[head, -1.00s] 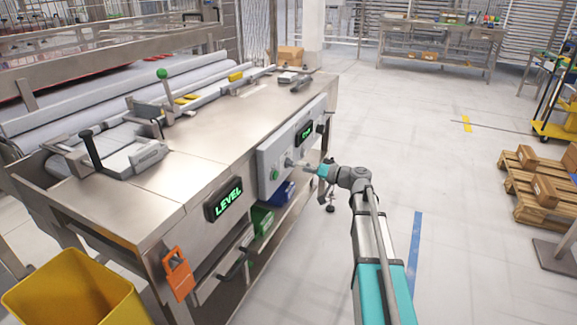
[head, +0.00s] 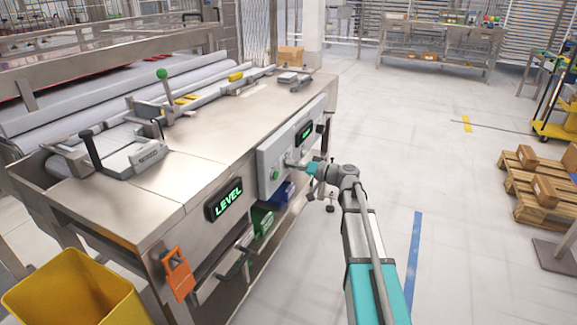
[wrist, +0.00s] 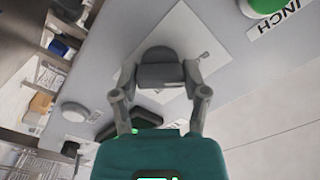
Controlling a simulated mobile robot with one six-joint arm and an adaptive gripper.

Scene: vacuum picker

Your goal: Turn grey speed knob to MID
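The grey speed knob (wrist: 160,72) sits on a pale square label plate (wrist: 205,55) on the front of the grey control box (head: 270,158). In the wrist view, my gripper (wrist: 160,78) has one finger on each side of the knob's grip bar, and the fingers appear to touch it. The plate looks turned in this view; its markings are mostly covered or too small to read, so I cannot tell the knob's setting. In the head view, my gripper (head: 293,164) reaches the box from the right, and the knob is too small to make out.
A pale round button (wrist: 74,112) is on the other side. A lit display (head: 305,133) and a LEVEL display (head: 228,201) are on the machine.

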